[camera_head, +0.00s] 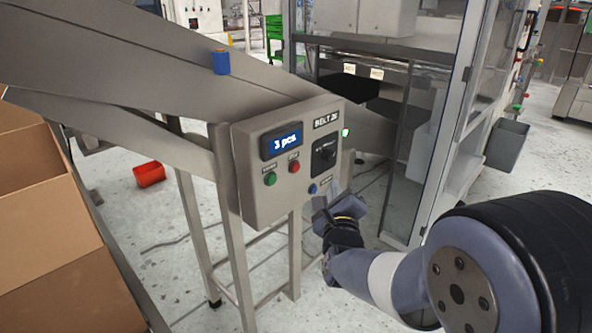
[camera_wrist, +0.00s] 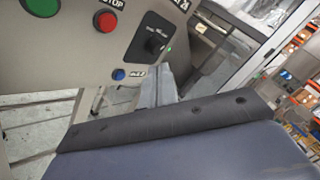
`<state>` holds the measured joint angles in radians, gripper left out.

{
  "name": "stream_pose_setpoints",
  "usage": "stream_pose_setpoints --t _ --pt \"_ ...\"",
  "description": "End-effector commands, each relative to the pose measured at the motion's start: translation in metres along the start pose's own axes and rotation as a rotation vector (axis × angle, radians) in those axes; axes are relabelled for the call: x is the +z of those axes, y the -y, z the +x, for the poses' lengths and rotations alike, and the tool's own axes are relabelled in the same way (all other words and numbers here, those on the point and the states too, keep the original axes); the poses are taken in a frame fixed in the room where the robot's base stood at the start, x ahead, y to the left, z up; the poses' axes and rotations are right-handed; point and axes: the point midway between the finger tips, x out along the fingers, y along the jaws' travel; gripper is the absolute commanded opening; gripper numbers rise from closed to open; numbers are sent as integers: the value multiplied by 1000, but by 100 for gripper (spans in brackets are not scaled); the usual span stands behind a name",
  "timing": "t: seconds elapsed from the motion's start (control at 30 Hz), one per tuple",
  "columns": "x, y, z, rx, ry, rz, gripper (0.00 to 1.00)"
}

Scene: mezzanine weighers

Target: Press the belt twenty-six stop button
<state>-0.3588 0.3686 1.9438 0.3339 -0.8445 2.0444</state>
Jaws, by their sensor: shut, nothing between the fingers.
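The belt control box (camera_head: 288,160) is a beige panel labelled BELT 26, with a display reading 3 pcs. The red stop button (camera_head: 294,167) sits below the display, right of a green button (camera_head: 270,179). In the wrist view the red button (camera_wrist: 106,21) is under the word STOP, with the green button (camera_wrist: 42,5) at the upper left. A black rotary knob (camera_head: 326,154) and a small blue button (camera_head: 313,189) are further right. My gripper (camera_head: 333,205) is shut and empty, in front of the box's lower right, below and right of the red button. In the wrist view the gripper (camera_wrist: 158,90) points at the area right of the blue button (camera_wrist: 118,74).
The box stands on metal legs (camera_head: 231,230) beside a sloped metal conveyor (camera_head: 130,75). Cardboard boxes (camera_head: 65,255) are at the left. A glass-walled cabinet (camera_head: 440,120) stands behind at right.

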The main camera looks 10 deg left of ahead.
Motion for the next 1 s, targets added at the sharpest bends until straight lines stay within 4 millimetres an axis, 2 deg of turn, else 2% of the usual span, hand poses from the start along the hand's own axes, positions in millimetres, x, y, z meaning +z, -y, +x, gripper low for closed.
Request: stream_pose_setpoints --t 0.27,0.53,0.7,1.0 --pt "9 -5 10 3 0 -2 0" --pt "29 -24 36 5 1 -3 0" --pt "36 -38 50 1 2 -2 0" --pt "44 -45 61 2 -1 -2 0"
